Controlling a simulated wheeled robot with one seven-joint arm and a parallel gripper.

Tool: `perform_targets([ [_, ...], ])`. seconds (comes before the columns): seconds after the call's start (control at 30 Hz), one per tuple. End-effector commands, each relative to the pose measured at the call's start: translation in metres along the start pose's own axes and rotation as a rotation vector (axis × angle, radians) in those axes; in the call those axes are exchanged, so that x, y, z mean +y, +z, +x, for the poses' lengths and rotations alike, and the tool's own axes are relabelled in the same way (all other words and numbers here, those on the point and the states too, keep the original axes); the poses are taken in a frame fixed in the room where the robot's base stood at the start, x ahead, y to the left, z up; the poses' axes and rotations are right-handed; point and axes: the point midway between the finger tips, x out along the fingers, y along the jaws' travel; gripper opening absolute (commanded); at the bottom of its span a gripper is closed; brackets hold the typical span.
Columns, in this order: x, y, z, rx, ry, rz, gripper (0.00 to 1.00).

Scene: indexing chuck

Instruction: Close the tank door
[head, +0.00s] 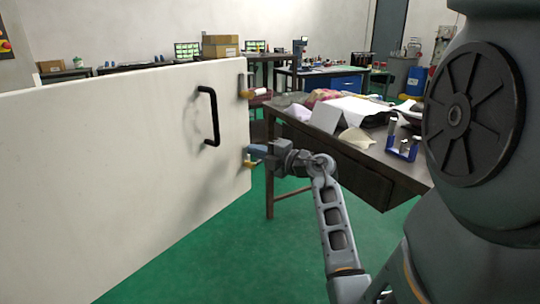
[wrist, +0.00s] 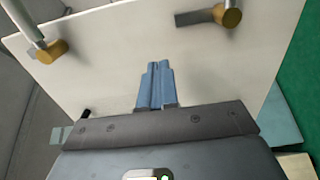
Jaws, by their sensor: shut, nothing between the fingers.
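The tank door is a large white panel (head: 110,140) that fills the left of the head view and stands upright. A black bar handle (head: 213,115) is on its face. A brass-tipped fitting (head: 247,93) sits at its right edge, with another lower down (head: 250,163). My gripper (head: 252,149) is at this right edge, just above the lower fitting. In the wrist view its blue fingers (wrist: 156,84) are together and empty, pointing at the white panel (wrist: 130,40). Brass ends show there at upper left (wrist: 50,51) and upper right (wrist: 228,14). I cannot tell whether the fingertips touch the panel.
A dark workbench (head: 365,160) with papers, cloth and a blue-based tool (head: 403,148) stands right of the door, behind my arm. Benches with boxes (head: 220,45) and screens stand at the back. The green floor (head: 230,250) in front is clear.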

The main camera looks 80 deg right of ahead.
Motion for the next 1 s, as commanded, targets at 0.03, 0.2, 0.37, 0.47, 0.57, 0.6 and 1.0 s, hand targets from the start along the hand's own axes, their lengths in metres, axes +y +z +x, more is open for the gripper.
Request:
perform_targets([
  [0.03,0.001,0.0,0.01,0.003,0.0,-0.001,0.0],
  [0.2,0.0,0.0,0.036,0.001,-0.001,-0.002,0.0],
  [0.37,0.0,0.0,0.049,0.001,0.0,-0.001,0.0],
  [0.47,0.0,0.0,0.053,0.0,0.0,-0.001,0.0],
  [0.57,0.0,0.0,0.053,0.0,0.0,0.0,0.0],
  [0.6,0.0,0.0,0.053,0.0,0.0,0.0,0.0],
  [1.0,-0.001,0.002,0.056,0.006,-0.001,-0.001,0.0],
])
